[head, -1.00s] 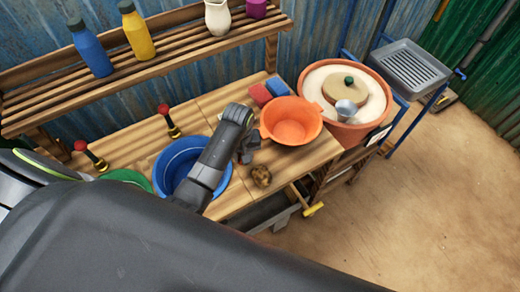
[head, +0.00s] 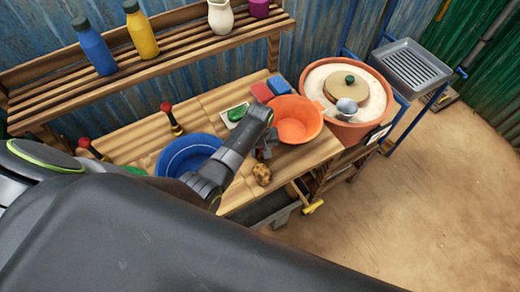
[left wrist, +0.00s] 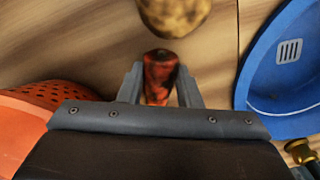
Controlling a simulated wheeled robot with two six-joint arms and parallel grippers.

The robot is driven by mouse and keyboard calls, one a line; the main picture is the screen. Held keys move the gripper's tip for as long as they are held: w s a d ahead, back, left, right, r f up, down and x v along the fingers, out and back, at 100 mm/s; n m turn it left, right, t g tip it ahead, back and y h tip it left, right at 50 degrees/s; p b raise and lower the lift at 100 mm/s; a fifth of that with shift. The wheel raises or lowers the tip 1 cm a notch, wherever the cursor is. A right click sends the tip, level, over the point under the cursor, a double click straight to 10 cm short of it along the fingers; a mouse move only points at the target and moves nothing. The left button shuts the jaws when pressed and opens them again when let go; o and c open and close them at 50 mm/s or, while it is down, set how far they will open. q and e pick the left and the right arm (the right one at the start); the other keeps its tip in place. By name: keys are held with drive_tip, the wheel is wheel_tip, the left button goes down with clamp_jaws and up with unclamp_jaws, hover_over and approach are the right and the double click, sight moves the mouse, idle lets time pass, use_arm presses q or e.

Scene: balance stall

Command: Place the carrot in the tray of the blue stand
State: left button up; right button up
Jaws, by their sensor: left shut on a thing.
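My left gripper (head: 264,150) is low over the wooden bench, between the potato and the orange colander. In the left wrist view it (left wrist: 160,90) is shut on a mottled orange-red and dark piece, which looks like the carrot (left wrist: 160,72). In the head view the carrot is too small and covered to make out. The blue stand (head: 433,97) is at the upper right, beyond the bench. Its grey ribbed tray (head: 398,72) looks empty. My right gripper is not in view.
The potato (head: 262,175) lies close by the gripper. The orange colander (head: 296,124) and blue basin (head: 178,154) stand on either side. Bottles line the shelf (head: 165,52).

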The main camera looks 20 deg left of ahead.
use_arm(q)
drive_tip(key=o, duration=1)
drive_tip(key=shift+f, duration=0.1)
drive_tip(key=shift+c, duration=0.2)
